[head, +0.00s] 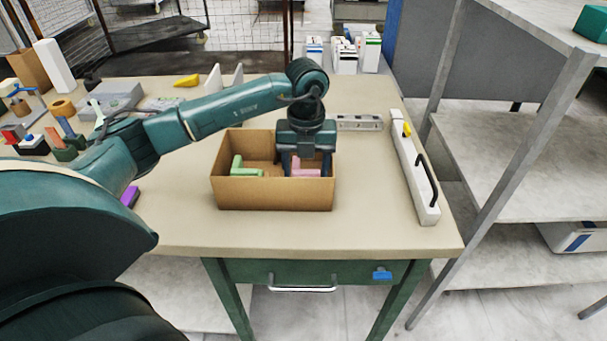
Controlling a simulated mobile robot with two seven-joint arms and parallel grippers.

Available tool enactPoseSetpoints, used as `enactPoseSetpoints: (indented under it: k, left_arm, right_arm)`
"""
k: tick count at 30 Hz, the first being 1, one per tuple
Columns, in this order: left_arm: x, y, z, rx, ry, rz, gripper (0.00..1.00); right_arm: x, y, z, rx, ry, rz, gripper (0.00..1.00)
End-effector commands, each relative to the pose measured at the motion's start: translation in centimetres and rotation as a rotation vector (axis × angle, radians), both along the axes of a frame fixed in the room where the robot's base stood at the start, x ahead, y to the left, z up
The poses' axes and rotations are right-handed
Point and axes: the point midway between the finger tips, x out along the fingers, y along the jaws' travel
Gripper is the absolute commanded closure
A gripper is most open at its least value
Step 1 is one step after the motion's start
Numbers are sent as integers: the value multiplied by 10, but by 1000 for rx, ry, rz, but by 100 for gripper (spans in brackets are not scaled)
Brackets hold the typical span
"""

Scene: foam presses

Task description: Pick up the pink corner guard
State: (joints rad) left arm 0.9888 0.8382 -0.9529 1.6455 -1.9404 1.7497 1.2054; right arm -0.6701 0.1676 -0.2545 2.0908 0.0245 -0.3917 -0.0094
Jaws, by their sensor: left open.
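The pink corner guard (305,170) lies in the right part of an open cardboard box (275,194) on the table. A green corner guard (243,168) lies in the left part of the same box. My left gripper (306,167) points down into the box from above, open, with its fingers on either side of the pink corner guard. The lower fingertips are partly hidden by the box's front wall, and I cannot tell whether they touch the guard. My right gripper does not show.
A long white bar with a black handle (415,170) lies at the table's right edge. A grey metal strip (359,122) lies behind the box. Tools and small blocks crowd the table's left side. The tabletop (370,200) right of the box is clear. Shelving stands farther right.

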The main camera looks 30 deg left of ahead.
Motion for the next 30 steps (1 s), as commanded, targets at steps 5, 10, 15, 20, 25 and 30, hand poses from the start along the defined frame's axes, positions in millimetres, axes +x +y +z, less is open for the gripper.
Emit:
enactPoseSetpoints:
  k: [5,10,15,20,25,30]
  left_arm:
    - [0,0,-22,-1,1,-1,40]
    - [0,0,-27,0,0,-1,40]
    - [0,0,-26,0,0,-1,45]
    - [0,0,-26,0,0,-1,58]
    - [0,0,-26,0,0,-1,68]
    - [1,0,-25,0,-1,-1,68]
  right_arm:
    - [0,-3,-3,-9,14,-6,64]
    - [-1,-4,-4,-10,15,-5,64]
    - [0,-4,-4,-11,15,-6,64]
    - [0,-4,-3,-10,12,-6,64]
    - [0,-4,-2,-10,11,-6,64]
    - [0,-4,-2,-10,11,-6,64]
